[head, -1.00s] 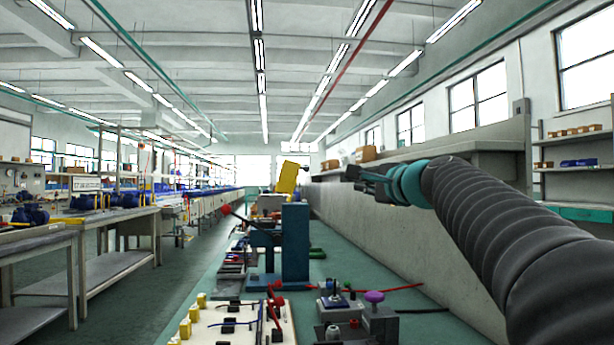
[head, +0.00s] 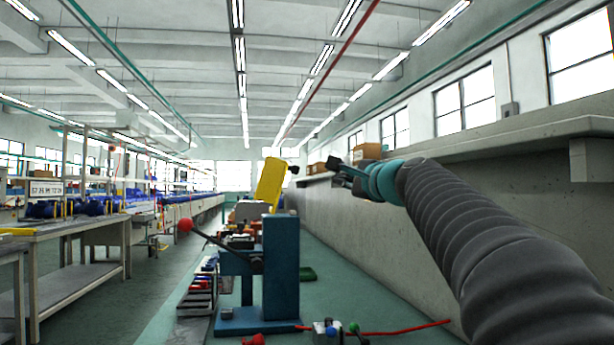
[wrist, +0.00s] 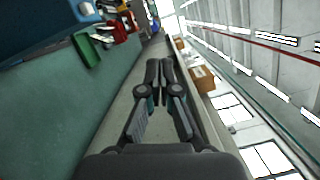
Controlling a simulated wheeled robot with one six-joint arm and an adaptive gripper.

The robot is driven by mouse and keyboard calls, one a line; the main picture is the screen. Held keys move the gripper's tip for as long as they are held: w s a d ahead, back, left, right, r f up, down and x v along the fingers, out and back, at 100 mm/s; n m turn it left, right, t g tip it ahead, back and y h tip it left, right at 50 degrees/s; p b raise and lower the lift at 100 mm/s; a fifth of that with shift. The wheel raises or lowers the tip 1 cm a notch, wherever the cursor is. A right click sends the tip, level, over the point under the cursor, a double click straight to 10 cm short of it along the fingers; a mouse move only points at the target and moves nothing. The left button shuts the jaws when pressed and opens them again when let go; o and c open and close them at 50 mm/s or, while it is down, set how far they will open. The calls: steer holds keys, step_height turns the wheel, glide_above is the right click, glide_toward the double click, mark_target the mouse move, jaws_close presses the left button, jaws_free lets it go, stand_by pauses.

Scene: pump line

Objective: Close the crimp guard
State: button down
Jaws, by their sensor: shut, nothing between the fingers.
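The yellow crimp guard (head: 270,185) stands raised and slightly tilted above the blue press (head: 281,268) on the green bench. A dark knob or stub shows at its upper right. The press has a lever with a red ball (head: 184,225) on its left side. My gripper (head: 338,168) is to the right of the guard in the head view, at about the guard's height, and apart from it. In the wrist view my gripper (wrist: 160,76) has its fingers together with nothing between them. The guard cannot be made out in the wrist view.
Bins (head: 200,290) lie left of the press. A fixture with coloured knobs (head: 328,332) and a red cable (head: 400,331) lie in front. A concrete wall with a ledge (head: 480,150) runs along the right. A cardboard box (head: 367,152) sits on the ledge.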

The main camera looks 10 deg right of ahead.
steer(key=w+a+r+p, duration=0.1)
steer(key=w+a+p, duration=0.3)
steer(key=w, duration=0.5)
steer(key=shift+w+a+r, duration=0.4)
steer(key=shift+a, duration=0.6)
steer(key=shift+w+d+r, duration=0.1)
